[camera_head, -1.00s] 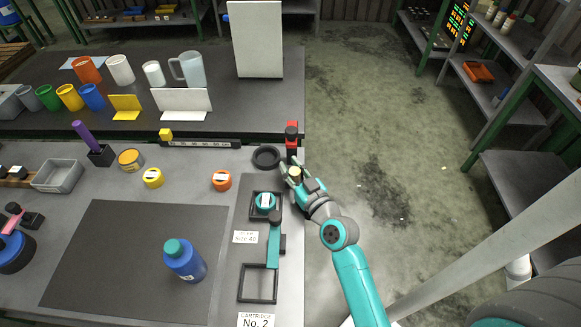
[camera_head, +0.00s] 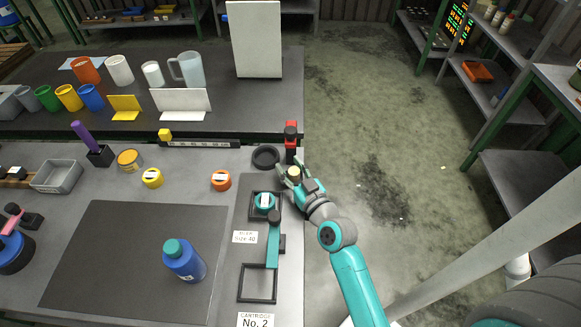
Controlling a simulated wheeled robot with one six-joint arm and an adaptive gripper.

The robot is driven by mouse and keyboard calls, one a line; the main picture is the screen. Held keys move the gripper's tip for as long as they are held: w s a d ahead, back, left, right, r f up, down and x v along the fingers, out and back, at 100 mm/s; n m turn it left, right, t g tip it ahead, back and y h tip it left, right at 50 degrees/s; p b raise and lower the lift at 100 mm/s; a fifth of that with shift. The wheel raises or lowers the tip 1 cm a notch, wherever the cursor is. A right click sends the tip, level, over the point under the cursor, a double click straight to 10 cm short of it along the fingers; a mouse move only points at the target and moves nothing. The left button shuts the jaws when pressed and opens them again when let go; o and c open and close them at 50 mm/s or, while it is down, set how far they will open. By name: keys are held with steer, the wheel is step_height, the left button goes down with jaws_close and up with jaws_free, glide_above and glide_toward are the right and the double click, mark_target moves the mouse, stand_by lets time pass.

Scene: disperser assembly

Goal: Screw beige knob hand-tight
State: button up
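The beige knob (camera_head: 294,171) is small and round and shows between the fingers of my gripper at the right edge of the workbench. My gripper (camera_head: 293,168) reaches in from the lower right. Its fingers are spread to either side of the knob and look apart from it. What the knob sits on is hidden by the gripper. Just behind stands a red fixture (camera_head: 291,155) with a dark knob on top.
A black ring (camera_head: 266,158) lies just left of my gripper. Open floor lies to the right.

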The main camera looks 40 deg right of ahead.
steer(key=v, duration=1.2)
